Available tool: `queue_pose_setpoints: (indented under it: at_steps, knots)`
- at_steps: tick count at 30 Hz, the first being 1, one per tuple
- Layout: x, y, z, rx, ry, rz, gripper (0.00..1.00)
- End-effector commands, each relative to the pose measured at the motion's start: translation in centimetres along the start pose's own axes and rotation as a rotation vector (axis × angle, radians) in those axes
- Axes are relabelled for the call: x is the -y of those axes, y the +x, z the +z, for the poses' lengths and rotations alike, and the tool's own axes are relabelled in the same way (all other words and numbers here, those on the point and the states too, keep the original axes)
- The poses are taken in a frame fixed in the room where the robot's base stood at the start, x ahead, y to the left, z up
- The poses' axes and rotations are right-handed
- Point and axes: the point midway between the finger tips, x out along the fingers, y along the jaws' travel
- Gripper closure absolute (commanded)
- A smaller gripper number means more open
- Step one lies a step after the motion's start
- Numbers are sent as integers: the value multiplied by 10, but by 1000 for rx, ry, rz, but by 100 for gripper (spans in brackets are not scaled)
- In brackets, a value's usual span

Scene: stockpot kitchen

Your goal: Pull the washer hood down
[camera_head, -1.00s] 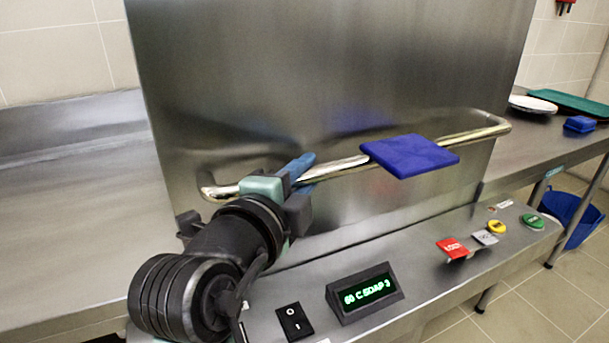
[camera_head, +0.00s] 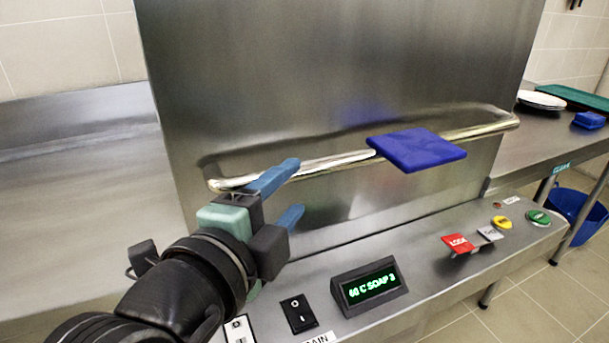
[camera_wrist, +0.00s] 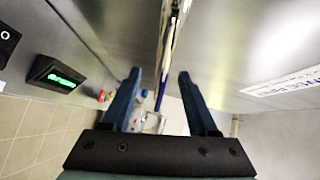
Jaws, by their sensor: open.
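The washer hood (camera_head: 330,60) is a tall steel panel, its lower edge close to the control ledge. A shiny bar handle (camera_head: 340,160) runs across its front. My gripper (camera_head: 283,197) is open and empty near the handle's left part. Its upper blue finger overlaps the bar in the head view; the lower finger is below it. In the wrist view the bar (camera_wrist: 168,45) runs lengthwise in line with the gap between the two fingers (camera_wrist: 158,80). Whether either finger touches the bar cannot be told.
A blue square pad (camera_head: 415,149) sits at the bar's middle. Below are a display (camera_head: 370,287), a rocker switch (camera_head: 298,313), a red tag (camera_head: 459,243) and yellow and green buttons (camera_head: 538,217). Steel counters flank the hood; a white plate (camera_head: 541,100) stands at right.

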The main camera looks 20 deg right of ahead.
Motion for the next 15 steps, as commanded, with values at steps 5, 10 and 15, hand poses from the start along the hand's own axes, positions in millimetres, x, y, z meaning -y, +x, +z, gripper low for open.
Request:
queue_pose_setpoints:
  at_steps: [5, 10, 15]
  knots:
    - [0, -36, 1, 5, 0, 0, 41]
    - [-1, -54, 1, 2, -1, 1, 41]
    - [-1, -59, 0, 0, -1, 2, 41]
